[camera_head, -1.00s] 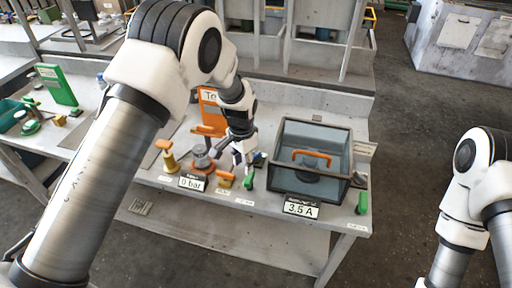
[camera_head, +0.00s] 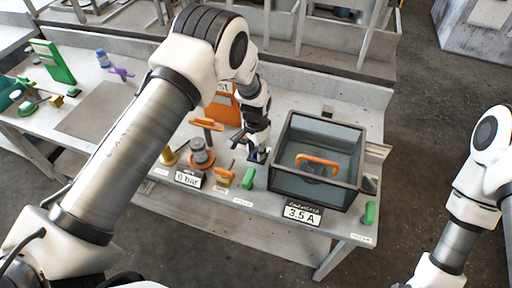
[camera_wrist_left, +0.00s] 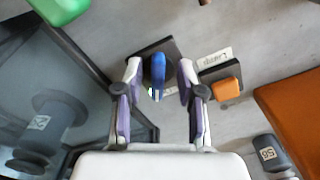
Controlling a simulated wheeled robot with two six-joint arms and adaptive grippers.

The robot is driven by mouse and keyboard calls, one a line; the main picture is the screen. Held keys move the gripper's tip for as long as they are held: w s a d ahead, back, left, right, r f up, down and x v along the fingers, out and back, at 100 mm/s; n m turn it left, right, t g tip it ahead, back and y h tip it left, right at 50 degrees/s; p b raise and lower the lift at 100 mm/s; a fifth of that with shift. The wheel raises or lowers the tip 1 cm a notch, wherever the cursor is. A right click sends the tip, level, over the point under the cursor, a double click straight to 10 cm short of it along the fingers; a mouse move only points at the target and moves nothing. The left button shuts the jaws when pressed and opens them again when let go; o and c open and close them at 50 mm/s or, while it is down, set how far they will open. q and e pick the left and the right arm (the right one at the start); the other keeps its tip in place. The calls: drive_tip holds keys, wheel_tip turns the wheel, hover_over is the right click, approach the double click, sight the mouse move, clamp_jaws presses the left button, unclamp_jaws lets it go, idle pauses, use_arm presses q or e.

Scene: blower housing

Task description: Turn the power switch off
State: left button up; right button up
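A blue switch handle (camera_wrist_left: 158,72) stands on a dark square plate (camera_wrist_left: 172,50) in the left wrist view. My left gripper (camera_wrist_left: 157,78) is open, with one finger on each side of the handle and gaps visible between them. In the head view, my left gripper (camera_head: 257,152) is down at the bench, left of the grey transparent box; it largely hides the blue handle there. No readable label identifies the power switch. My right arm is at the right edge, its gripper out of view.
The transparent box (camera_head: 283,165) with an orange handle stands close beside my left gripper. A 3.5 A display (camera_head: 302,214) and a 0 bar display (camera_head: 187,180) face front. An orange block (camera_wrist_left: 227,89) and orange panel (camera_wrist_left: 292,115) lie on the other side.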

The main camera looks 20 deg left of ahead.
use_arm(q)
drive_tip(key=shift+s, duration=0.15)
drive_tip(key=shift+s+r, duration=0.1)
drive_tip(key=shift+r, duration=0.05)
clamp_jaws()
drive_tip(key=shift+n, duration=0.3)
drive_tip(key=shift+d+f+n+b, duration=0.1)
drive_tip(key=shift+f+n+b, duration=0.1)
drive_tip(key=shift+n+b, duration=0.55)
drive_tip(key=n+b, duration=0.1)
drive_tip(key=n, duration=0.2)
drive_tip(key=shift+s+d+n, duration=0.1)
drive_tip(key=shift+d+n, duration=0.05)
drive_tip(key=shift+n, duration=0.2)
drive_tip(key=n+b, duration=0.1)
drive_tip(key=n, duration=0.2)
drive_tip(key=shift+d, duration=0.15)
drive_tip(key=shift+d+n+b, duration=0.1)
drive_tip(key=shift+n+b, duration=0.4)
drive_tip(key=shift+n, duration=1)
drive_tip(key=shift+r, duration=0.1)
